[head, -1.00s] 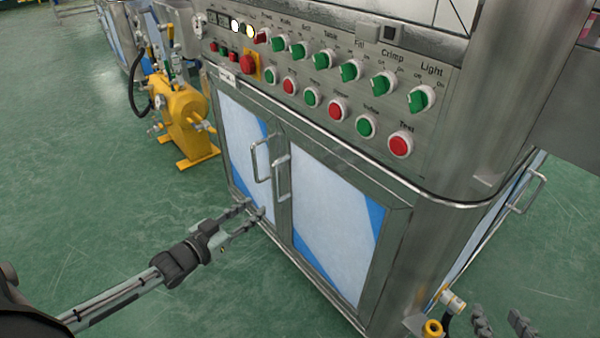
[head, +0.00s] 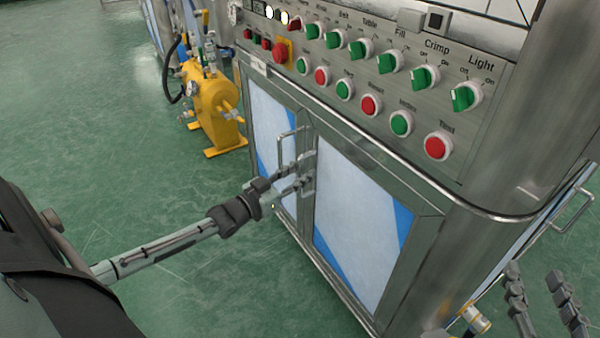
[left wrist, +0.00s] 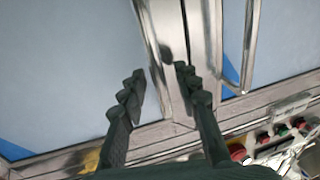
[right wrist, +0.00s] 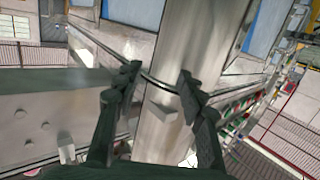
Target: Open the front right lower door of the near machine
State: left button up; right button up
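The near machine's front right lower door (head: 355,215) is shut, with a pale window and blue corners. Its bar handle (head: 309,165) stands upright on the door's left edge, partly hidden by my left gripper (head: 303,177). In the left wrist view, the same handle (left wrist: 156,50) runs between the open fingers of my left gripper (left wrist: 160,80); I cannot tell whether they touch it. The left door's handle (left wrist: 246,50) is just outside the fingers. My right gripper (head: 540,290) is open and empty off the machine's right corner; it also shows in the right wrist view (right wrist: 158,80).
The control panel (head: 375,95) with green and red knobs is above the doors. A yellow floor unit (head: 215,110) stands left of the machine. A brass-coloured fitting (head: 476,318) is near my right gripper. Green floor (head: 190,290) is clear in front.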

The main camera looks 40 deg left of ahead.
pick_arm(q)
grip_shut()
dwell(0.4)
